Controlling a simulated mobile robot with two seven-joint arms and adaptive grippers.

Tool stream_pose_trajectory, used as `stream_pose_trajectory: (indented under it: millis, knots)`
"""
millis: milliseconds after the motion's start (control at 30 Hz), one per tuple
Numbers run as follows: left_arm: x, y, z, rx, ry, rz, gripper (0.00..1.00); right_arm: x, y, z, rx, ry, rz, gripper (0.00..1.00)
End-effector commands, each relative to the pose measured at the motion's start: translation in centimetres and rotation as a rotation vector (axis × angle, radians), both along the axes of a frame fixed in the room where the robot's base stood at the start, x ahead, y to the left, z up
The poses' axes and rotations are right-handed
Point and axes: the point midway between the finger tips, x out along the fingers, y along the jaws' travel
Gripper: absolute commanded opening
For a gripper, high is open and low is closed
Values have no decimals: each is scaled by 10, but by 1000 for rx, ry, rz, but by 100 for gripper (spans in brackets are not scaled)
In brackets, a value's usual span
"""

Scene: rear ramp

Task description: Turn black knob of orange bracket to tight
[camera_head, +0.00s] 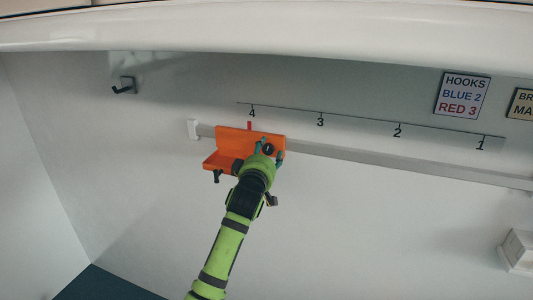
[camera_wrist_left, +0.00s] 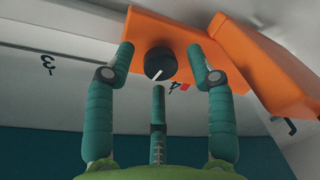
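The orange bracket (camera_head: 233,138) sits on the wall rail below the number 4. Its black knob (camera_head: 268,149) is on the right part of its face. In the left wrist view the knob (camera_wrist_left: 160,61) shows a white line pointing down and slightly left. My left gripper (camera_head: 270,152) is at the knob. In the left wrist view its fingers (camera_wrist_left: 161,57) are spread, with one on each side of the knob and a gap on both sides. A third finger is below the knob. My right gripper is not in view.
A pale rail (camera_head: 400,167) runs along the wall under a numbered scale (camera_head: 370,122). A red mark (camera_head: 249,125) stands above the bracket near 4. A dark hook (camera_head: 124,86) is at the upper left. A hooks sign (camera_head: 462,95) and a white box (camera_head: 519,251) are at the right.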

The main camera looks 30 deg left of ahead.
Motion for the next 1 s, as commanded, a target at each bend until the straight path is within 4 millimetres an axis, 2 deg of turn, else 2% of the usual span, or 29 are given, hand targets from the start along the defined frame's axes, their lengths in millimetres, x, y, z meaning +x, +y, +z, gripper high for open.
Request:
stream_pose_trajectory:
  millis: [33,67,100,133,567,767,1000]
  knots:
    - [0,0,0,0,0,0,32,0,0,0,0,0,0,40]
    - [0,0,0,0,0,0,20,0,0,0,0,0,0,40]
    - [0,0,0,0,0,0,4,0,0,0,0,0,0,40]
    - [0,0,0,0,0,0,0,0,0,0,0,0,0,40]
    - [0,0,0,49,12,1,0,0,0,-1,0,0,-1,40]
    - [0,0,-1,165,38,0,0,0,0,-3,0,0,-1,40]
    - [0,1,-2,376,90,0,0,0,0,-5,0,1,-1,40]
